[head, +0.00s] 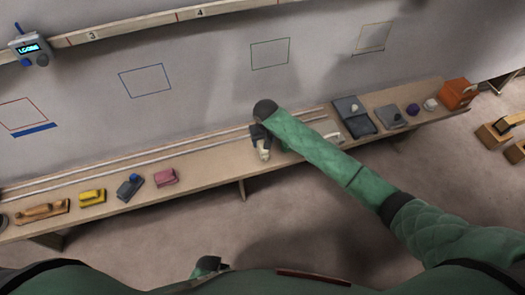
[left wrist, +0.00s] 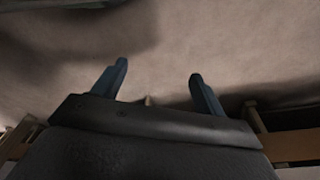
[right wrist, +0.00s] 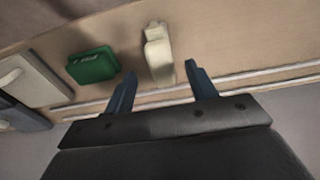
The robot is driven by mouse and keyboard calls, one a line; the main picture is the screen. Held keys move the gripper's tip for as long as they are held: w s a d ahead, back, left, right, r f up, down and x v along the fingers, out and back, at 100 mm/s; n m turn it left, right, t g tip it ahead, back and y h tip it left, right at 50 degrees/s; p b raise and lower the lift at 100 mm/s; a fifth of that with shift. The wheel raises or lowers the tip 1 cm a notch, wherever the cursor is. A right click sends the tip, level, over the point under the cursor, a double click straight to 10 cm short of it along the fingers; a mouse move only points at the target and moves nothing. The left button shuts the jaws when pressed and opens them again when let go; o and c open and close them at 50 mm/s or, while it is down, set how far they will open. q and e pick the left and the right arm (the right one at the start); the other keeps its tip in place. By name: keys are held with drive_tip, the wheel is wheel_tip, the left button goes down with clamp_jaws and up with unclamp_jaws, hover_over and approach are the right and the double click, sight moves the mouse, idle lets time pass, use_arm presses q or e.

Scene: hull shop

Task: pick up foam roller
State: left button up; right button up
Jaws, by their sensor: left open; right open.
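A cream object (right wrist: 158,55) with a narrow stub at one end lies on the wooden shelf; it may be the foam roller, but its shape does not settle this. In the head view this cream object (head: 264,154) shows just below my right gripper (head: 261,134). In the right wrist view my right gripper (right wrist: 160,72) is open and empty, its fingertips near the cream object's closer end; I cannot tell whether they touch. My left gripper (left wrist: 158,70) is open and empty, facing bare floor.
A green block (right wrist: 92,64) lies beside the cream object. White rails run along the wall side.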

drive_tip(key=shift+f, duration=0.65)
drive_tip(key=shift+w+a+f+p, duration=0.15)
drive_tip(key=shift+f+p, duration=0.25)
drive_tip(key=shift+f, duration=0.2)
use_arm(q)
wheel_tip(320, 180, down, 6)
drive_tip(key=s+a+p, duration=0.2)
drive_tip(key=shift+s+a, duration=0.15)
drive_tip(key=shift+s, duration=0.1)
use_arm(e)
drive_tip(key=shift+w+a+f, duration=0.1)
drive_tip(key=shift+w+f, duration=0.1)
drive_tip(key=shift+f, duration=1)
drive_tip(key=shift+w+f, duration=0.2)
drive_tip(key=shift+f, duration=1)
use_arm(q)
drive_tip(key=shift+s, duration=0.1)
use_arm(e)
drive_tip(key=c, duration=1.1)
